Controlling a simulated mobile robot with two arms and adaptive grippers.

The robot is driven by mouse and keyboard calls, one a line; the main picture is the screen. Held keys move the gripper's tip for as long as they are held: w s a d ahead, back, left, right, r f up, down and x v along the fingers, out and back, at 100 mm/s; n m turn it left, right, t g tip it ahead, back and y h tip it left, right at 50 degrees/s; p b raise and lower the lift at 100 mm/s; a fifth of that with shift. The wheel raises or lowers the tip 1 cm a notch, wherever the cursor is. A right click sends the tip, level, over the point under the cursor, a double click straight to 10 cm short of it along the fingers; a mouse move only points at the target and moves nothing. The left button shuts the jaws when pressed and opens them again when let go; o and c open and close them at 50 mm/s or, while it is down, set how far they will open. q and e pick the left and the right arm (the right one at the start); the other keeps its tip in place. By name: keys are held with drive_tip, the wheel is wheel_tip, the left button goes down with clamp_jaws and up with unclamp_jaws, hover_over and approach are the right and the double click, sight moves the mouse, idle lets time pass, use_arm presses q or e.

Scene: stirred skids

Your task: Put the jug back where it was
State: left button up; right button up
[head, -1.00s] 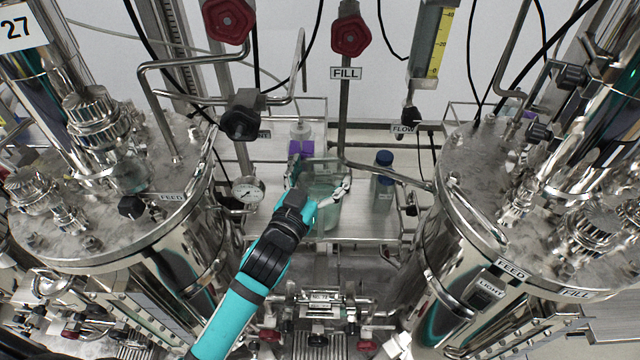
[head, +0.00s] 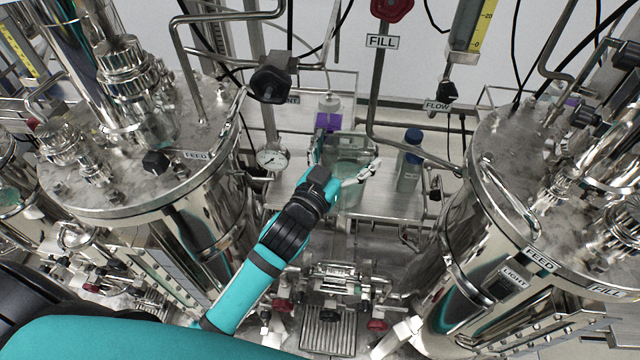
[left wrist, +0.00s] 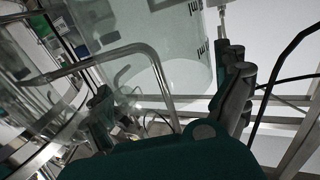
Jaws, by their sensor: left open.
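The jug (head: 350,185) is clear with a faint green tint and stands on the metal shelf between the two steel vessels. In the left wrist view the jug (left wrist: 180,60) is close and large, with dark volume marks on its wall. My left gripper (head: 346,167) is at the jug, its fingers apart, one to each side of it in the head view. The wrist view shows a dark finger (left wrist: 232,95) beside the jug wall; whether it touches is unclear. The gripper hides part of the jug. My right gripper is not in view.
A blue-capped bottle (head: 409,165) stands close to the right of the jug. The shelf (head: 385,205) has a little bare room in front. Steel vessels (head: 130,165) (head: 520,200) and bent pipes crowd both sides.

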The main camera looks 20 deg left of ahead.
use_arm(q)
drive_tip(key=s+a+b, duration=0.3)
drive_tip(key=s, duration=1.4)
drive_tip(key=shift+w+r, duration=0.1)
